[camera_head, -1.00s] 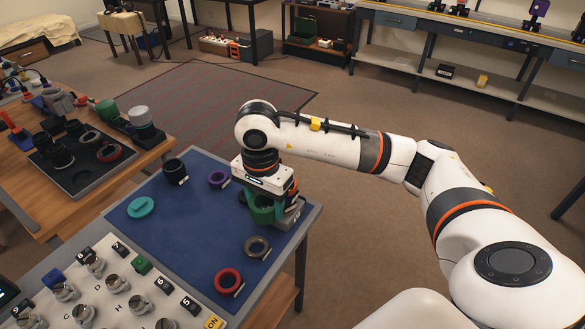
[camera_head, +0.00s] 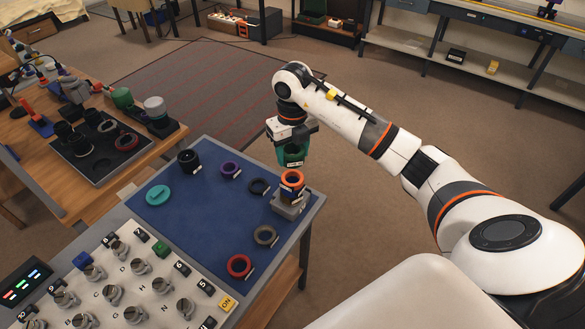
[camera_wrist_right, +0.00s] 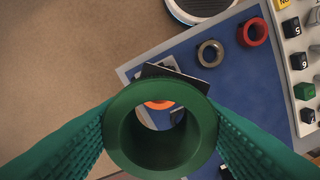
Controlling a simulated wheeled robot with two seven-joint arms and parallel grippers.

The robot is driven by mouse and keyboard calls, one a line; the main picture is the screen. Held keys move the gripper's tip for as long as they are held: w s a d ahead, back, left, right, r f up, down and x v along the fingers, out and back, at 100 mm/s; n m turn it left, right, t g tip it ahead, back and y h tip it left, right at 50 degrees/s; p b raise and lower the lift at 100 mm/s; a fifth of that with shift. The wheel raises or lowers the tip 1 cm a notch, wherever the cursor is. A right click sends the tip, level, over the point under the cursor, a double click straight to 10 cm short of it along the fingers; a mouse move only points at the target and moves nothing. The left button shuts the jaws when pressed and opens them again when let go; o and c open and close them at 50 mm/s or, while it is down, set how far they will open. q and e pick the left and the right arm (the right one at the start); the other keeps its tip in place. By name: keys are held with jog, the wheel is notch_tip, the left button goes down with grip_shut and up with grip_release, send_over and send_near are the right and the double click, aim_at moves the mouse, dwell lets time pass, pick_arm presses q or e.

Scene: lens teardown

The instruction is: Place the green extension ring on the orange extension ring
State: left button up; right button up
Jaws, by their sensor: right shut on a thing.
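The green extension ring (camera_wrist_right: 122,140) is held between the two green fingers of my right gripper (camera_head: 291,150), which is shut on it. It also shows in the head view (camera_head: 292,158), hanging in the air. The orange extension ring (camera_head: 292,178) sits on a grey stand (camera_head: 291,202) at the right edge of the blue mat. The green ring is just above and apart from it. In the right wrist view the orange ring (camera_wrist_right: 158,104) shows partly through the green ring's opening. My left gripper is not in view.
On the blue mat (camera_head: 205,215) lie a purple ring (camera_head: 231,168), a dark ring (camera_head: 259,186), a grey ring (camera_head: 265,235), a red ring (camera_head: 239,265), a black ring (camera_head: 189,160) and a teal disc (camera_head: 158,195). A button panel (camera_head: 135,270) is in front.

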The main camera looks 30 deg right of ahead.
aim_at(293, 178)
notch_tip(293, 178, down, 3)
notch_tip(293, 178, down, 3)
jog(key=shift+p, duration=0.75)
jog(key=shift+f, duration=0.25)
jog(key=shift+f, duration=0.1)
jog(key=shift+f+b, duration=0.15)
jog(key=shift+b, duration=0.15)
jog(key=o, duration=1)
jog(key=shift+o, duration=0.2)
